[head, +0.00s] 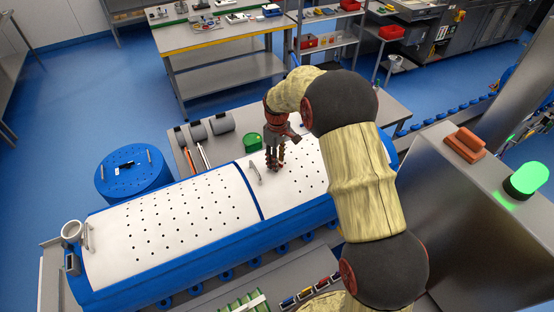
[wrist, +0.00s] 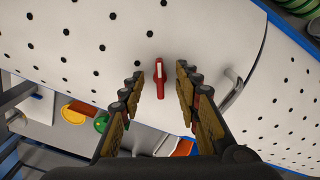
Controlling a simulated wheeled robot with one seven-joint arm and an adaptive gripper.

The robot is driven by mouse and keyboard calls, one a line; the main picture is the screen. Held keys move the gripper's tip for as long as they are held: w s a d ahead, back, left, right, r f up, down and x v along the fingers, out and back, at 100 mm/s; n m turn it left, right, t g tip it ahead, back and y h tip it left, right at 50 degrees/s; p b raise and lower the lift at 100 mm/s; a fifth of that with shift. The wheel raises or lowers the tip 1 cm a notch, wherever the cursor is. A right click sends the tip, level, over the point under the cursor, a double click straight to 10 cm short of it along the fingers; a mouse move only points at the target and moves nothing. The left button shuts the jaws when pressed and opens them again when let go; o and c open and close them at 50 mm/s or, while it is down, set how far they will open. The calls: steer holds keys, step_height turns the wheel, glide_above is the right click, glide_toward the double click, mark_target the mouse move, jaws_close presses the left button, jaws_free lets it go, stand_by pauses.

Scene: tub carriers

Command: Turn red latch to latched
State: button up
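The red latch (wrist: 160,78) shows in the wrist view as a small red lever with a pale stripe, upright in the picture on the white perforated lid (wrist: 75,45). My gripper (wrist: 158,80) is open, with one finger on each side of the latch and a gap on both sides. In the head view my gripper (head: 273,165) points down over the right part of the white lid (head: 180,215). There the latch is hidden behind my gripper and cannot be made out.
A metal handle (head: 255,172) rises from the lid beside my gripper. A blue drum (head: 133,178) stands behind the long tub at left. Grey rolls (head: 222,123) and a green cup (head: 252,142) stand on the bench behind. A red-orange block (head: 465,145) sits on the steel cabinet at right.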

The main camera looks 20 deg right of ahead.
steer(key=shift+c, duration=0.4)
steer(key=c, duration=0.8)
